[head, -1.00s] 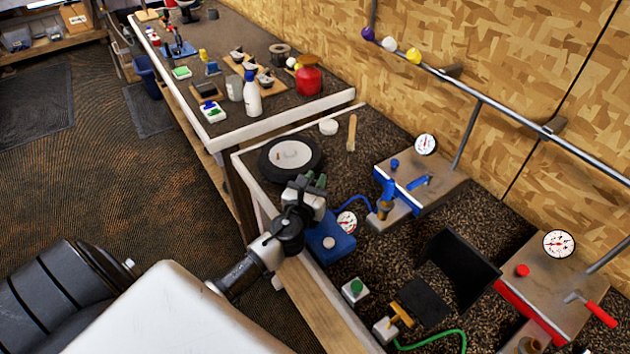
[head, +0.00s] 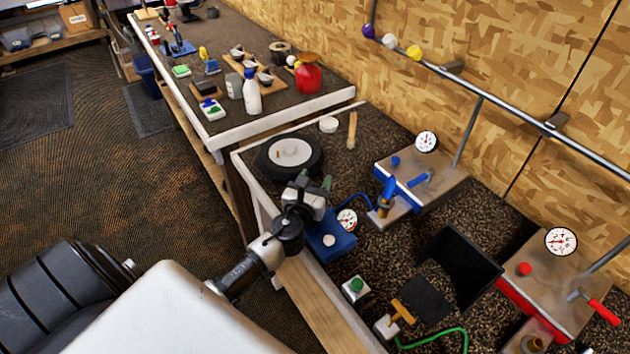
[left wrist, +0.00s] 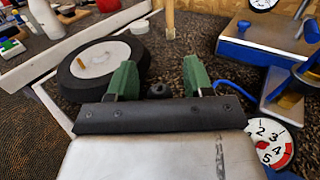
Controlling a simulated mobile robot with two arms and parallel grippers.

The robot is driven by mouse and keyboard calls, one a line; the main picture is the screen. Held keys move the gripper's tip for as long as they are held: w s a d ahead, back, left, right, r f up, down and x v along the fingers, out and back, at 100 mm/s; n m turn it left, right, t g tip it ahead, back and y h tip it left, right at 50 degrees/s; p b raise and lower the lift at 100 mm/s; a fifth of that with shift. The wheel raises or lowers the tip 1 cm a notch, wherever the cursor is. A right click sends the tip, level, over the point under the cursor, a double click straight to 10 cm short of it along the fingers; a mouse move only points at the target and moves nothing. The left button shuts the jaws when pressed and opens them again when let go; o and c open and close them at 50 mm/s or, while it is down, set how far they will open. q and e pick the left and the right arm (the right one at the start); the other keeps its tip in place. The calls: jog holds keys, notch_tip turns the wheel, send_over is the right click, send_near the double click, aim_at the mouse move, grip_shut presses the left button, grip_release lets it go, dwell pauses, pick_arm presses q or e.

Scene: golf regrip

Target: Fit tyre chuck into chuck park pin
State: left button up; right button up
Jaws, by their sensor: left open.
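My left gripper (head: 314,181) is open, its green fingertips apart, over the dark bench mat beside the tyre (head: 318,158). In the left wrist view a small dark round piece (left wrist: 158,91) shows between the fingers (left wrist: 156,80); I cannot tell whether it is the tyre chuck. A blue hose (left wrist: 230,85) runs right from behind the right finger; its left end is hidden. A blue and brass upright piece (head: 386,197) stands at the blue-fronted fixture. I cannot tell for sure which piece is the chuck park pin. My right gripper is not in view.
A blue box (head: 331,242) with a dial gauge (head: 347,220) sits just in front of my left gripper. A red-fronted fixture (head: 530,315) and black panel (head: 458,262) are at right.

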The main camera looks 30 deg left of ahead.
pick_arm(q)
jog(key=shift+f, duration=0.2)
jog(key=b+v, duration=0.2)
jog(key=v, duration=0.8)
jog(key=shift+d, duration=0.1)
jog(key=shift+s+d+r, duration=0.1)
jog(key=shift+s+r, duration=0.05)
jog(key=shift+s, duration=0.2)
